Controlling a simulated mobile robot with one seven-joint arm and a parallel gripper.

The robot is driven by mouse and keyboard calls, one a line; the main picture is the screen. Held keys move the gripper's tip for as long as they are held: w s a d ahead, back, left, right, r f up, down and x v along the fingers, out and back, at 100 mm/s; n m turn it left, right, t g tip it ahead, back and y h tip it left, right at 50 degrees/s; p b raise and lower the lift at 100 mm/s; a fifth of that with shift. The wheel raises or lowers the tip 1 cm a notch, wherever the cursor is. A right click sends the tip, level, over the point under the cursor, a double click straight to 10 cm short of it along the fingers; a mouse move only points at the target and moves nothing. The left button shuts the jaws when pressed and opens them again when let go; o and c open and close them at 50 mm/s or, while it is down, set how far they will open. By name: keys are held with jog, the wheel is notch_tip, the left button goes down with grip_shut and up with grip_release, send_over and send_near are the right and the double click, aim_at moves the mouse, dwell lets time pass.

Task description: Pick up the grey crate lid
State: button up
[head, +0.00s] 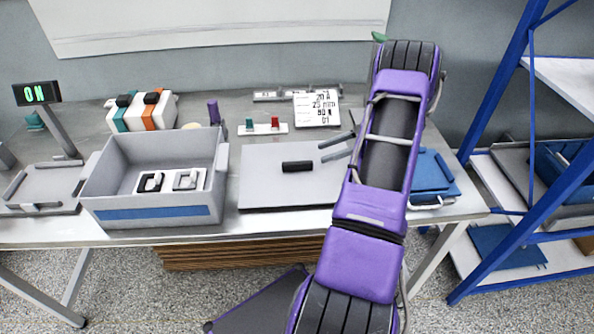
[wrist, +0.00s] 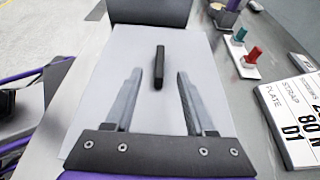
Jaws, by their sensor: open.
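The grey crate lid (head: 262,192) lies flat on the table, right of the grey crate (head: 152,212). It is a light grey panel with a short black bar handle (head: 297,166) on top. My gripper (head: 322,150) is open and empty above the lid, just right of the handle, its fingers pointing left. In the wrist view the lid (wrist: 105,100) fills the middle, and its black handle (wrist: 160,68) shows between the two fingers, apart from both. My arm hides the lid's right part in the head view.
The crate stands open with two switch units (head: 170,181) inside. Behind the lid are a green and red button strip (head: 262,129) and a lettered card (head: 318,108). A blue tray (head: 432,172) lies to the right, near a blue shelf frame (head: 515,180).

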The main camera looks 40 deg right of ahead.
aim_at(292, 163)
jog(key=p+x, duration=0.1)
jog(key=x, duration=1)
jog(key=shift+w+a, duration=0.1)
jog(key=shift+a, duration=0.05)
grip_shut()
